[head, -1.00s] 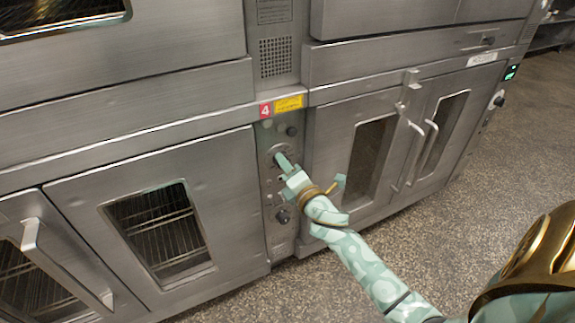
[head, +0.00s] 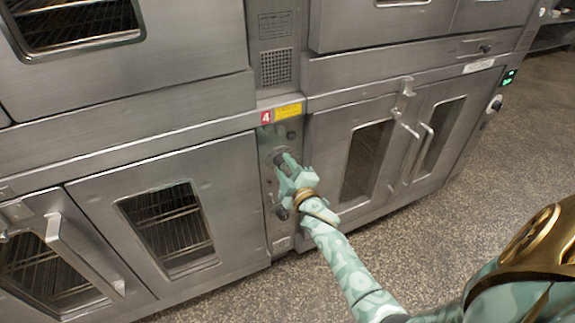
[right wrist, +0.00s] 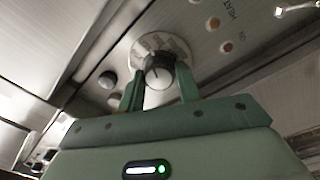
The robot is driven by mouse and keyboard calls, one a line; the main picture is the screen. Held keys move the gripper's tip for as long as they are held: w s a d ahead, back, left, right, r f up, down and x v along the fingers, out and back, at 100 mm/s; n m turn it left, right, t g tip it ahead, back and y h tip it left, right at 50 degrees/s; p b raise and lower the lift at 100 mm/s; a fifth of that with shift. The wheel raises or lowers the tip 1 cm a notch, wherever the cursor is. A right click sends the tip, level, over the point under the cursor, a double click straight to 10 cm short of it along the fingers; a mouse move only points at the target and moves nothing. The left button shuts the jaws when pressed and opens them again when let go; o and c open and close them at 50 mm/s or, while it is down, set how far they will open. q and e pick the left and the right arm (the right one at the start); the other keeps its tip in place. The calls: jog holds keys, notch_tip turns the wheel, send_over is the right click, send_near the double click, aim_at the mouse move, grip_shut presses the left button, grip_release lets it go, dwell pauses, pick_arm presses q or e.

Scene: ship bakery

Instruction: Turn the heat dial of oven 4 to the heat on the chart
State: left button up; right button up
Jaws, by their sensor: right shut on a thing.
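My right gripper (head: 284,160) reaches the narrow control panel under the red number 4 sign (head: 266,117). In the right wrist view its two fingers (right wrist: 160,84) are shut on the heat dial (right wrist: 156,72), one on each side. The dial is a round knob with a dark pointer line on a pale marked disc (right wrist: 143,44). The word HEAT is printed on the panel beside it. The disc's marks are too blurred to read. In the head view the gripper mostly hides the dial. My left gripper is not in view. I cannot make out a heat chart.
A yellow label (head: 288,111) sits beside the number sign. Another dark knob (head: 291,133) is above the gripper. Oven doors with protruding handles (head: 424,150) flank the panel. The speckled floor (head: 430,235) at right is clear.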

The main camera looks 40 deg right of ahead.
jog(key=shift+m+p, duration=0.35)
jog(key=shift+m, duration=0.55)
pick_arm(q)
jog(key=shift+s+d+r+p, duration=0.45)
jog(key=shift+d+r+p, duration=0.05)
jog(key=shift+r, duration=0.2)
pick_arm(e)
jog(key=shift+m, duration=1.1)
jog(key=shift+f, duration=0.1)
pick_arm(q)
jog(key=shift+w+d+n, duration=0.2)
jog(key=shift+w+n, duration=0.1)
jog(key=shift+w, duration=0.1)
